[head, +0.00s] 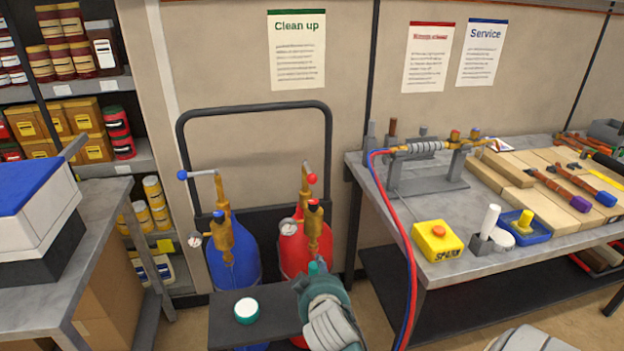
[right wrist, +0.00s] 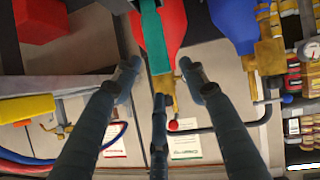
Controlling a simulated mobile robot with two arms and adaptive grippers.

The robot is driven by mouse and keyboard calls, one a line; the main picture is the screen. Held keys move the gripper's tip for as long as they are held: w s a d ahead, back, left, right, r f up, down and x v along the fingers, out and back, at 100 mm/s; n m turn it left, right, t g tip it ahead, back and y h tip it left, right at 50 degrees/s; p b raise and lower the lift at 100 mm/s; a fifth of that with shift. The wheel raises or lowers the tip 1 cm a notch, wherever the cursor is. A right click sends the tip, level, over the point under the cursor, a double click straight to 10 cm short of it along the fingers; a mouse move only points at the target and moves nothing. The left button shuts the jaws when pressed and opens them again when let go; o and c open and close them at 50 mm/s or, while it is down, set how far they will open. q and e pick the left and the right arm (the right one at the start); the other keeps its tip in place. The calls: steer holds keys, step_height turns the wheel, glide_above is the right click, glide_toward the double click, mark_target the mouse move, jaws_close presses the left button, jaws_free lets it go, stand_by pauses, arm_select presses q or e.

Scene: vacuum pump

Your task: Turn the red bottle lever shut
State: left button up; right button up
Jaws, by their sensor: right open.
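The red bottle (head: 291,258) stands in a black cart, with a brass valve (head: 313,225) on top. Its lever has a red ball end (head: 311,178) and points up and toward the camera. In the right wrist view, which is upside down, the red bottle (right wrist: 172,20) and red ball (right wrist: 173,125) also show. My right gripper (head: 316,280) is in front of the red bottle, below the valve. In the wrist view its fingers (right wrist: 159,72) are spread and empty, with the brass valve between them in the picture. No contact with the lever shows. My left gripper is out of view.
A blue bottle (head: 231,265) stands to the left, its blue-ended lever (head: 182,174) pointing left. A black cart handle (head: 252,108) arches behind both bottles. A teal-rimmed round item (head: 246,310) lies in front. A workbench (head: 405,220) with red and blue hoses (head: 395,215) stands right.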

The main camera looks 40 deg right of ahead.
mark_target(312, 183)
steer(key=w+d+r+m+t+h, duration=0.1)
steer(key=w+d+r+t+h, duration=0.1)
steer(key=w+d+r, duration=0.4)
steer(key=w+d+r+m+t+h, duration=0.1)
steer(key=w+r+t+h, duration=0.1)
steer(key=w+r, duration=0.4)
steer(key=x, duration=0.3)
steer(key=p+x, duration=0.1)
steer(key=x, duration=0.2)
steer(key=d+r+p+x, duration=0.1)
steer(key=x, duration=0.2)
steer(key=shift+s+d, duration=0.1)
steer(key=shift+s, duration=0.2)
steer(key=shift+f, duration=0.1)
jaws_close()
